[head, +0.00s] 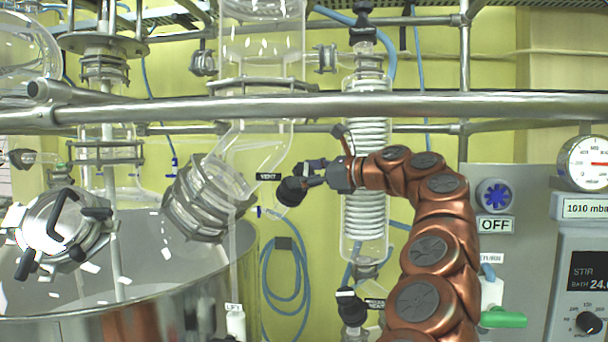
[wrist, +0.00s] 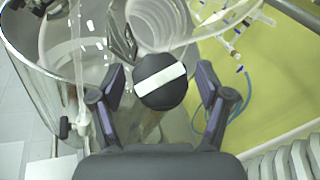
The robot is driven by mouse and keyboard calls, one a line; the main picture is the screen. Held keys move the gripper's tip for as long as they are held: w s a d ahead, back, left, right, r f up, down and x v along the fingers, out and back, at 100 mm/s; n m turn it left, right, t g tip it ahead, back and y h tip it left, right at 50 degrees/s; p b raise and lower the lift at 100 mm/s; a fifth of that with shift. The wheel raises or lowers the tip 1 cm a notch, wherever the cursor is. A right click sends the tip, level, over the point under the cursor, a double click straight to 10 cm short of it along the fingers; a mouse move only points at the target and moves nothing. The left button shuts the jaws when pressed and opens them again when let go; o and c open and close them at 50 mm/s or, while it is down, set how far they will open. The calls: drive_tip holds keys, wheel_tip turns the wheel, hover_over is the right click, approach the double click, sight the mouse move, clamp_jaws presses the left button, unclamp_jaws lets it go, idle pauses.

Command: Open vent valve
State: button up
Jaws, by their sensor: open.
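The vent valve's round black knob (head: 291,191) is beside the black VENT label (head: 268,177) in the head view, near the middle. In the wrist view the knob (wrist: 161,88) faces me with a white bar across it, tilted slightly up to the right. My gripper (head: 308,173) comes in from the right in the head view, with its fingers at the knob. In the wrist view my gripper (wrist: 161,74) is open, one finger on each side of the knob, with visible gaps. The valve body behind the knob is hidden.
A steel rail (head: 300,106) crosses above my arm. A glass coil condenser (head: 367,135) stands behind my gripper. A clamped glass flange (head: 205,200) is left of the knob, above a large vessel (head: 180,298). A control panel (head: 520,240) is at the right.

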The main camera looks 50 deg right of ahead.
sight(309, 175)
drive_tip(key=shift+a+f+m+h+b, duration=0.1)
drive_tip(key=shift+m+h+b, duration=0.2)
drive_tip(key=shift+m+h, duration=0.5)
drive_tip(key=shift+m+t+h+b, duration=0.75)
drive_tip(key=shift+m+h, duration=0.65)
drive_tip(key=shift+m, duration=0.7)
drive_tip(key=shift+s+m+h, duration=0.1)
drive_tip(key=shift+m+h, duration=0.2)
drive_tip(key=shift+m, duration=0.1)
drive_tip(key=shift+m+g+h, duration=0.45)
drive_tip(key=shift+m+h, duration=1.25)
drive_tip(key=shift+m, duration=0.4)
drive_tip(key=b+v, duration=0.3)
drive_tip(key=v, duration=0.4)
drive_tip(key=shift+s, duration=0.35)
drive_tip(key=w+a+f+n+g+y, duration=0.2)
drive_tip(key=w+a+f+n+y, duration=0.1)
drive_tip(key=a+f+n, duration=0.5)
drive_tip(key=w+a+f+n+g+y, duration=0.3)
drive_tip(key=a+f+n, duration=0.4)
drive_tip(key=a, duration=0.8)
drive_tip(key=shift+f+n+g, duration=0.3)
drive_tip(key=shift+f+n, duration=0.1)
drive_tip(key=shift+f, duration=1.25)
drive_tip(key=shift+w, duration=0.1)
